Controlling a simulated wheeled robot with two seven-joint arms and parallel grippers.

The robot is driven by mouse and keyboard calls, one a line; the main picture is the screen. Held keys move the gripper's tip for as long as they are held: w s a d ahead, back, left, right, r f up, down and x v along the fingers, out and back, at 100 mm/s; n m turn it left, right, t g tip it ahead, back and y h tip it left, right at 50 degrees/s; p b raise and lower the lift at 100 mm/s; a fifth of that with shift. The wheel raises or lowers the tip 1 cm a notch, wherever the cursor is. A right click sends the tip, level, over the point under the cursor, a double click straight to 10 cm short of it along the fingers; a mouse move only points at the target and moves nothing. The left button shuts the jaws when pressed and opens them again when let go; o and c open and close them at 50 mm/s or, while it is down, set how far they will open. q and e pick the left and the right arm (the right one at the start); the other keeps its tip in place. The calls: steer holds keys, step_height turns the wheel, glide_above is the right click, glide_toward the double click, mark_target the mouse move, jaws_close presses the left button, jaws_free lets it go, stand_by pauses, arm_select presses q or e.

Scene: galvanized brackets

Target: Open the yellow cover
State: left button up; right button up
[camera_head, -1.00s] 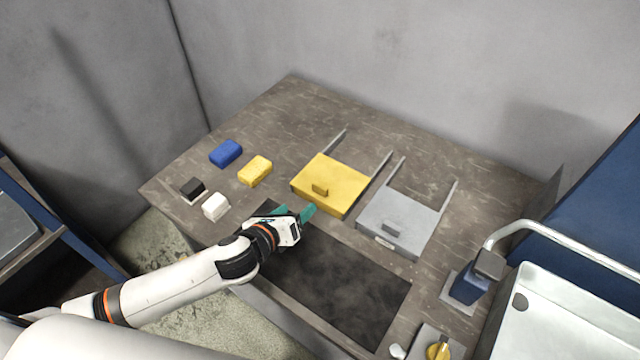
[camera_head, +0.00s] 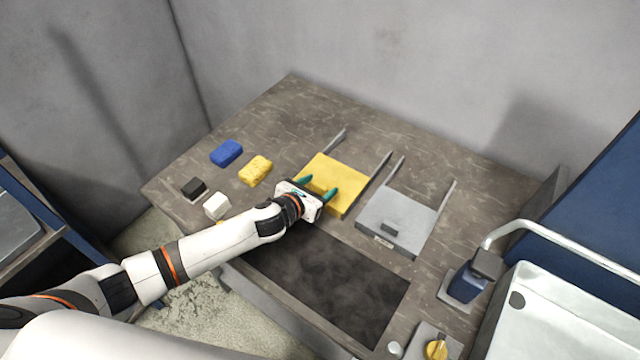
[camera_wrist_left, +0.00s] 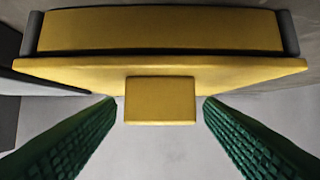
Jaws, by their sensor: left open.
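The yellow cover (camera_head: 341,173) lies flat between two grey rails on the table, next to a grey cover (camera_head: 402,213). In the left wrist view the front edge of the yellow cover (camera_wrist_left: 160,67) spans the frame, and its yellow knob (camera_wrist_left: 160,101) sticks out at the middle. My left gripper (camera_head: 318,188) is open at the cover's front. Its two green fingers stand on either side of the knob, with gaps to it. The knob is hidden behind the gripper in the head view. My right gripper is not in view.
A blue block (camera_head: 226,153), a yellow sponge-like block (camera_head: 255,170), a black block (camera_head: 193,187) and a white block (camera_head: 216,206) sit to the left. A dark panel (camera_head: 330,287) lies in front. A metal bin (camera_head: 570,320) stands at the right.

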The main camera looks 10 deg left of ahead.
mark_target(343, 166)
arm_select(q)
steer(key=shift+w+d+f, duration=0.15)
steer(key=shift+w+d, duration=0.05)
steer(key=shift+w, duration=0.25)
jaws_close()
steer(key=w+d, duration=0.1)
steer(key=w, duration=0.2)
steer(key=w+d+b, duration=0.1)
steer(key=w, duration=0.2)
steer(key=w+d+b, duration=0.1)
steer(key=w+d, duration=0.1)
steer(key=w, duration=0.1)
steer(key=shift+w+f, duration=0.15)
steer(key=shift+w, duration=0.1)
steer(key=shift+w+d, duration=0.1)
steer(key=shift+w, duration=0.2)
jaws_free()
